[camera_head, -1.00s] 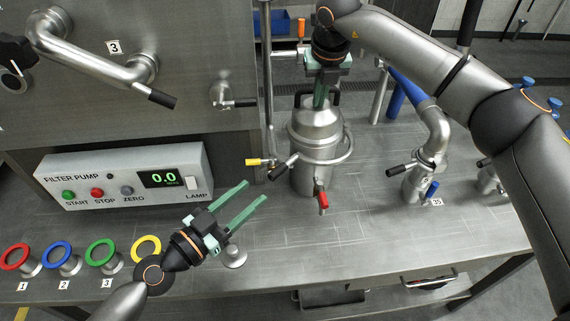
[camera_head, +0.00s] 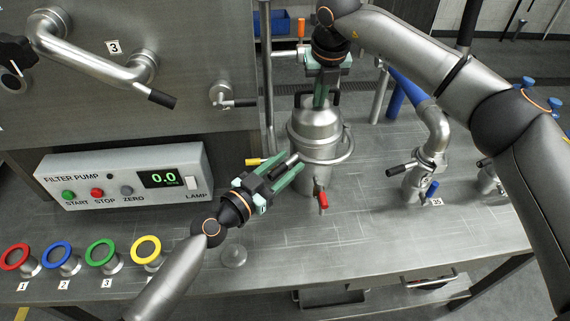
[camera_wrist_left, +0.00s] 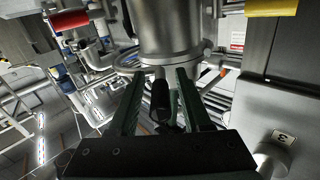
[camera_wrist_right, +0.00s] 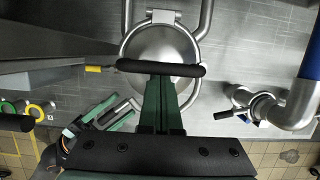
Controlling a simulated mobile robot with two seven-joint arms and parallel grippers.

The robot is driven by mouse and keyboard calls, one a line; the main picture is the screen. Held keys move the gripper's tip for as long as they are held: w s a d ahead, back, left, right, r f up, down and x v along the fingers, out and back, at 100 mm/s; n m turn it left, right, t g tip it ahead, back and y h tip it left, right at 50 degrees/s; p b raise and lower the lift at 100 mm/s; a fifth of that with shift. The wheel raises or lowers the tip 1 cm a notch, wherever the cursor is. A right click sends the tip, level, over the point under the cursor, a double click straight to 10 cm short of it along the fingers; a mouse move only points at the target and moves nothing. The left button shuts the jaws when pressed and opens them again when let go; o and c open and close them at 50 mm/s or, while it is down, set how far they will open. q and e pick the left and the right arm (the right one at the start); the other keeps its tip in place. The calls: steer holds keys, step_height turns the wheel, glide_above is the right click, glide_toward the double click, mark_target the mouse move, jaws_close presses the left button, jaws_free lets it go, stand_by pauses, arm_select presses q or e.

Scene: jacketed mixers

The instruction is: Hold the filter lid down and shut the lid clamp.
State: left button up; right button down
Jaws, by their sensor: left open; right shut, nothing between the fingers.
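The filter is a steel vessel (camera_head: 318,155) with a domed lid (camera_head: 315,118) and a black bar handle on top, which crosses the right wrist view (camera_wrist_right: 160,67). My right gripper (camera_head: 320,104) points straight down at the lid, shut and empty, its tips at the handle; contact is hard to tell. A lever with a black grip (camera_wrist_left: 160,95), apparently the lid clamp's, sticks out from the vessel's front left. My left gripper (camera_head: 291,162) is open, with its fingers on either side of this grip. In the left wrist view the grip lies between the fingers (camera_wrist_left: 160,76), not clasped.
A red-handled valve (camera_head: 323,201) is on the vessel's front, close to my left fingers. A yellow handle (camera_head: 254,161) sits to its left. The pump panel (camera_head: 125,175) stands left, coloured rings (camera_head: 58,252) front left. The bench's right front is clear.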

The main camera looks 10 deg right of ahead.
arm_select(q)
steer(key=shift+c, duration=0.2)
jaws_close()
stand_by(1.1)
